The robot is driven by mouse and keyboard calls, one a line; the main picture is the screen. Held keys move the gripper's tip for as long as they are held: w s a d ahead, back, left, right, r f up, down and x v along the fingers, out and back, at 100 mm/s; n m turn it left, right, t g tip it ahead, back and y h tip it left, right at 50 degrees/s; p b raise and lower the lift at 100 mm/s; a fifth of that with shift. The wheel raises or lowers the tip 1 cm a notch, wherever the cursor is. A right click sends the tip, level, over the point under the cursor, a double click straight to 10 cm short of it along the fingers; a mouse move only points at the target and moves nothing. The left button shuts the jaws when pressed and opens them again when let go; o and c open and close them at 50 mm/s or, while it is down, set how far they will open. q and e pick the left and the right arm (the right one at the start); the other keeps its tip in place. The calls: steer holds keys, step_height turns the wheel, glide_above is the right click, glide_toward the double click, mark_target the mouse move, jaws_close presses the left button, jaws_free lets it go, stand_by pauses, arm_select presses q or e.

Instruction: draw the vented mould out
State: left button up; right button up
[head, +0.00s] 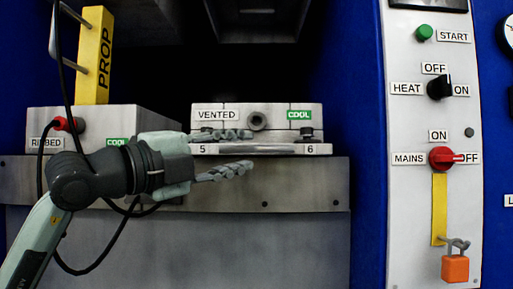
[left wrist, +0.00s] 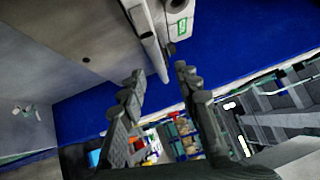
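The vented mould (head: 228,116) is a pale block with a VENTED label, a green COOL tag and a round port. It sits on a pale plate (head: 262,149) marked 5 and 6, on the press bed. My left gripper (head: 250,150) is open in front of it, one finger above and one below the plate's front edge. It hides part of that edge. In the left wrist view the fingers (left wrist: 160,75) are apart and empty. The plate edge (left wrist: 148,35) and the mould's tagged end (left wrist: 180,25) lie beyond them. My right gripper is out of view.
The ribbed mould (head: 85,122) with a red plug and dark cable stands at left, partly behind my arm. A yellow PROP bar (head: 96,55) stands above it. The control panel (head: 413,150) is at right; its MAINS switch (head: 441,158) points to OFF, with an orange padlock (head: 455,268) below.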

mark_target(252, 150)
arm_select(q)
steer(key=x, duration=0.5)
steer(key=shift+p, duration=0.3)
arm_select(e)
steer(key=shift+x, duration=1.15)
arm_select(q)
steer(key=shift+c, duration=0.2)
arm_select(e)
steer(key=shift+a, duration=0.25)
arm_select(q)
jaws_close()
steer(key=shift+f, duration=0.1)
